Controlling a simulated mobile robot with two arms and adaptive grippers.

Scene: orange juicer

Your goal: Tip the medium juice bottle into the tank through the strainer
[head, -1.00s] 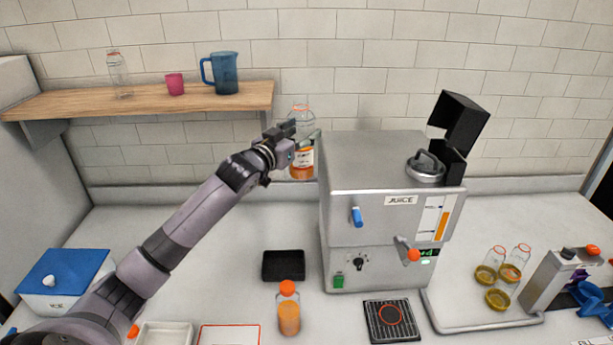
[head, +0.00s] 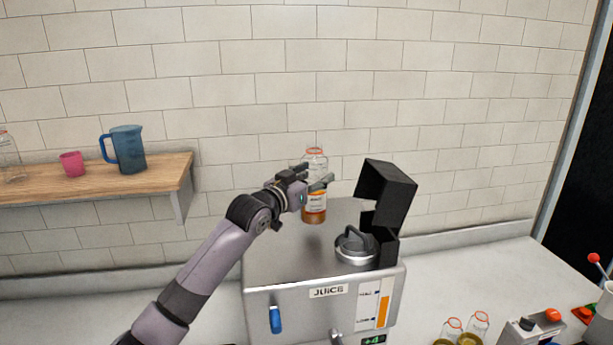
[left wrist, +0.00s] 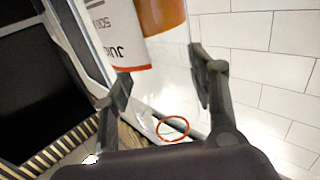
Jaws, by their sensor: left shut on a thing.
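My left gripper (head: 318,182) is shut on the medium juice bottle (head: 315,213), clear with orange juice low inside and a white label. The bottle is upright, over or behind the rear of the steel juicer (head: 290,262); I cannot tell its height above the top. The left wrist view shows the bottle (left wrist: 160,18) between the fingers (left wrist: 168,74), with its orange-rimmed mouth near the palm. On the juicer's top, right of the bottle, is a round steel piece with a grey handle (head: 356,246). I cannot make out a strainer. My right gripper is out of view.
A black flap-like box (head: 388,195) stands up at the top's right rear, close to the handled piece. A wooden shelf (head: 120,190) at left holds a blue jug (head: 126,150) and pink cup (head: 71,163). Small glass bottles (head: 478,322) stand at front right.

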